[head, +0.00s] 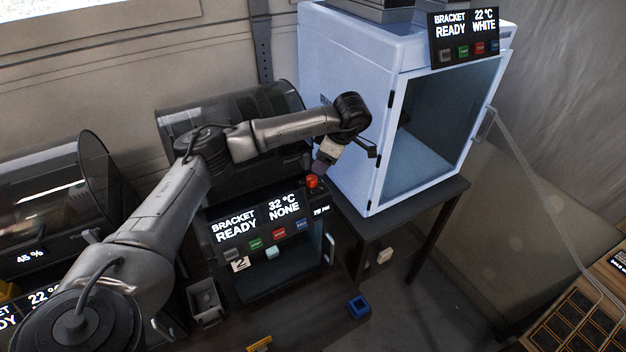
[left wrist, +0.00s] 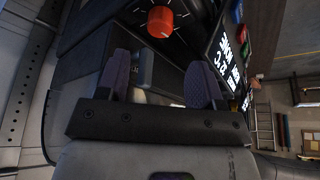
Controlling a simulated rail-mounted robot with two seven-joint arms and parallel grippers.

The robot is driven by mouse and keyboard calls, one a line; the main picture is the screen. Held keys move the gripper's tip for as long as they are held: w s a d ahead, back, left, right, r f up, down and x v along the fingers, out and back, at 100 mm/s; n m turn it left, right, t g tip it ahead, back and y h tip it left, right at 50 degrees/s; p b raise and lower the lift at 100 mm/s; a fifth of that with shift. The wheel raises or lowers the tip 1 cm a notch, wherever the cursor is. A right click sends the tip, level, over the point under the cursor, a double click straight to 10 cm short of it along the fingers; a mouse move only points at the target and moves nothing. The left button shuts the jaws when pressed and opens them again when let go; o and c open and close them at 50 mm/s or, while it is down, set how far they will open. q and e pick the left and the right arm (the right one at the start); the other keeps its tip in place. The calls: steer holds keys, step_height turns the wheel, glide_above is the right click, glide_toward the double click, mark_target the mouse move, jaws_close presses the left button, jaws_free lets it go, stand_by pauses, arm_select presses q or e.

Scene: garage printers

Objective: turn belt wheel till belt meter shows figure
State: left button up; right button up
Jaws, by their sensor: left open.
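A red-orange belt wheel (head: 312,181) sits at the upper right corner of the middle printer (head: 262,240). In the left wrist view the wheel (left wrist: 160,21) has a light mark on its face and tick marks around it. My left gripper (head: 321,166) is just above the wheel. In the left wrist view its two fingers (left wrist: 160,78) are spread, with the wheel beyond their tips and nothing gripped. A small display (head: 321,210) below the wheel, likely the belt meter, is too small to read surely. My right gripper is in neither view.
The middle printer's screen (head: 255,222) reads BRACKET READY, 32 °C, NONE. A large pale-blue enclosure (head: 350,70) stands close to the right of my gripper. Another printer stands at the left.

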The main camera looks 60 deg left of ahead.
mark_target(312, 178)
arm_select(q)
steer(key=shift+x, duration=3.9)
steer(key=shift+d, duration=0.1)
steer(key=c, duration=0.9)
